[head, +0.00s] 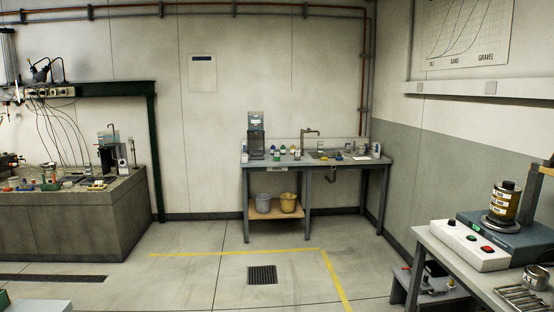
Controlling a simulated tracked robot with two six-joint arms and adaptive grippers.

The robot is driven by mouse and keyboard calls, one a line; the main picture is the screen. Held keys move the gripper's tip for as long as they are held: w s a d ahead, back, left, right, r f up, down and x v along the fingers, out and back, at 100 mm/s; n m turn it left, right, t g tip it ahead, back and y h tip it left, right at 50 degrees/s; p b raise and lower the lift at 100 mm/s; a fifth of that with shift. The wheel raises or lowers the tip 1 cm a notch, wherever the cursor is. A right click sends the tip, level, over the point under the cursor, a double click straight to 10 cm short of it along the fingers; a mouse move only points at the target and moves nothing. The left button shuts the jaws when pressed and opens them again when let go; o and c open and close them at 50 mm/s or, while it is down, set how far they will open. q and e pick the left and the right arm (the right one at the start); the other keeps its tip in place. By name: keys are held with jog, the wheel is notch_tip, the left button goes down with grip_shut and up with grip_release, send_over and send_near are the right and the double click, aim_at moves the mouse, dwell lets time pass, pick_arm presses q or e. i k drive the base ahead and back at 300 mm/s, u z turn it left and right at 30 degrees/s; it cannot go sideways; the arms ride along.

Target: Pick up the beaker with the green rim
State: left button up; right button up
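No beaker with a green rim can be made out with certainty. Several small bottles and vessels (283,150) stand on the grey sink bench (256,163) at the back wall, some with green or blue parts, too small to tell apart. Neither of my grippers is in view.
A concrete-sided tank (85,225) with small items on top is at left. A grey table (463,270) with a white control box (468,245) and a metal cup (536,277) is at right. The floor (210,265) between is clear, with a drain grate (262,275).

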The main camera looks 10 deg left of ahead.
aim_at(276, 154)
jog(key=u, duration=0.15)
jog(key=i, duration=3.2)
jog(key=u, duration=0.3)
jog(key=i, duration=1.4)
jog(key=u, duration=0.4)
jog(key=i, duration=2.5)
jog(key=u, duration=0.25)
